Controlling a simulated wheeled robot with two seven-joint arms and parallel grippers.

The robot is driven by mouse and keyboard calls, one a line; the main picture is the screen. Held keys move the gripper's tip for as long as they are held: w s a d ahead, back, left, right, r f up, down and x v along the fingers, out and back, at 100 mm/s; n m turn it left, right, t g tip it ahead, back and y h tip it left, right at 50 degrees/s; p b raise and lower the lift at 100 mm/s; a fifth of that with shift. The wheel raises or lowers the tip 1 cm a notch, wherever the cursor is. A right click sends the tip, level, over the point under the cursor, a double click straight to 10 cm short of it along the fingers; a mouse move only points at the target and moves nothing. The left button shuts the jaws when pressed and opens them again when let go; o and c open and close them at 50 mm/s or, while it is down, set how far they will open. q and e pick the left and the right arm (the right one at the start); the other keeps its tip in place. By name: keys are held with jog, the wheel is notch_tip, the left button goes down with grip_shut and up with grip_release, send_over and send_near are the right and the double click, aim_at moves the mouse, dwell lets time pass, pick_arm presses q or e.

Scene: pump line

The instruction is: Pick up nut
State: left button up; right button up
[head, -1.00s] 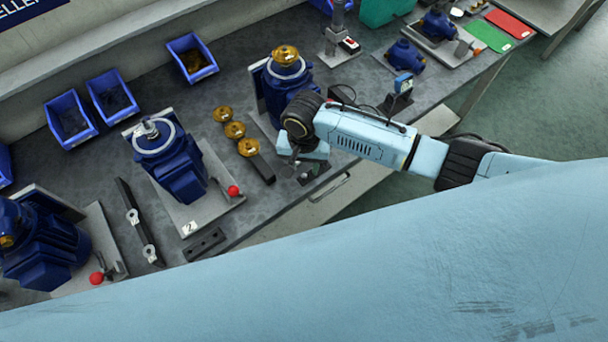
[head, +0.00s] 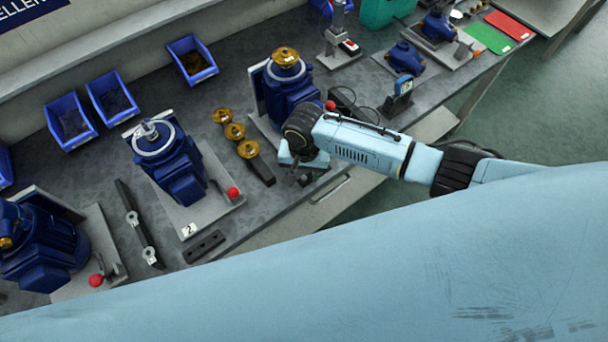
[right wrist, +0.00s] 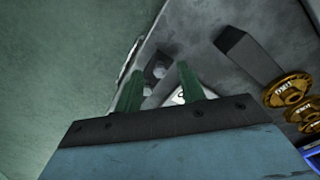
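Small grey nuts (right wrist: 158,71) show in the right wrist view, by a dark holder near the bench's front edge. My right gripper (right wrist: 161,68) has two green fingers spread apart, with the nuts seen in the gap between them. The fingers touch nothing that I can make out. In the head view my right gripper (head: 300,172) points down at the bench's front edge, in front of the rear blue pump (head: 287,92). The wrist partly hides the nuts there. My left gripper is out of view.
Brass impellers (head: 235,131) stand in a row on a dark bar (head: 263,172), close left of the gripper. A pump with a grey ring (head: 168,160) stands on a plate further left. Blue bins (head: 70,120) line the back. A gauge (head: 403,86) stands to the right.

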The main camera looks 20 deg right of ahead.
grip_shut()
dwell(0.5)
